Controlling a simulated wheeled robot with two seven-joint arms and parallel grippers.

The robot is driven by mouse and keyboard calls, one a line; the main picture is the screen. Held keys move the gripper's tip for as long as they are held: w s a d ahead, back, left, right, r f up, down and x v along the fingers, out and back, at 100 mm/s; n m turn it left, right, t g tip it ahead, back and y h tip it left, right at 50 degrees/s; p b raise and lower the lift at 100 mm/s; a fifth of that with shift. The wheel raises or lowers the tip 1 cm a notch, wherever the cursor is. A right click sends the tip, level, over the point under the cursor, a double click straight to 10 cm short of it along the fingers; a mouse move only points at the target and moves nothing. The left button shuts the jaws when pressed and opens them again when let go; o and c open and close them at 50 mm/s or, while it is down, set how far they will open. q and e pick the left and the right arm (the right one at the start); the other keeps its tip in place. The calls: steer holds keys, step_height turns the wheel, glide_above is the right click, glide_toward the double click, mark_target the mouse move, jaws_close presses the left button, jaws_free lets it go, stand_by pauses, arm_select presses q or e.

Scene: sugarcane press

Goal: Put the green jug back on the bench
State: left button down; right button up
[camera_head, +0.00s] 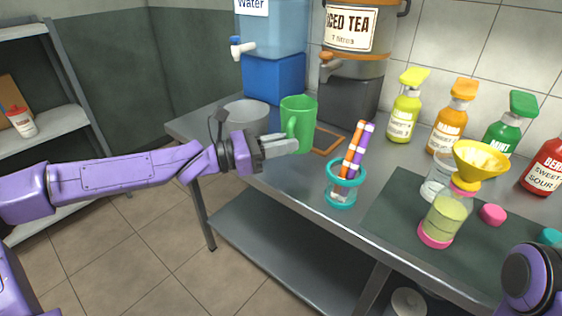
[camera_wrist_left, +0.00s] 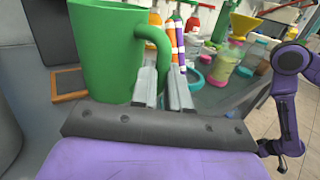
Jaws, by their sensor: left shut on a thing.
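The green jug (camera_head: 299,118) is upright at the bench's far left part, between the grey bowl and the wood-framed board. It fills the left of the left wrist view (camera_wrist_left: 105,50). My left gripper (camera_head: 290,146) is shut on the jug's handle (camera_wrist_left: 158,50); its fingers (camera_wrist_left: 165,88) sit on either side of it. The jug's base is partly hidden, so I cannot tell whether it touches the bench (camera_head: 278,182). My right gripper (camera_wrist_left: 280,150) shows small at the right of the left wrist view; its jaws are too unclear to judge.
A grey bowl (camera_head: 245,115) stands left of the jug, a wood-framed board (camera_head: 328,142) right of it. Behind are the water dispenser (camera_head: 274,75) and iced tea dispenser (camera_head: 350,95). A teal-rimmed holder with markers (camera_head: 342,192) stands nearer; a bottle with yellow funnel (camera_head: 446,215) is farther right.

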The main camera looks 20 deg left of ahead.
arm_select(q)
steer(key=w+f, duration=0.1)
steer(key=w+a+f, duration=0.1)
steer(key=f, duration=0.1)
steer(key=w+f, duration=0.1)
steer(key=f, duration=0.1)
steer(key=shift+w+a+b, duration=0.2)
steer(key=shift+a+b, duration=0.1)
steer(key=shift+a, duration=0.1)
step_height(320, 180, down, 3)
steer(key=shift+w+f+b, duration=0.1)
steer(key=shift+b, duration=0.2)
steer(key=c, duration=1.1)
jaws_free()
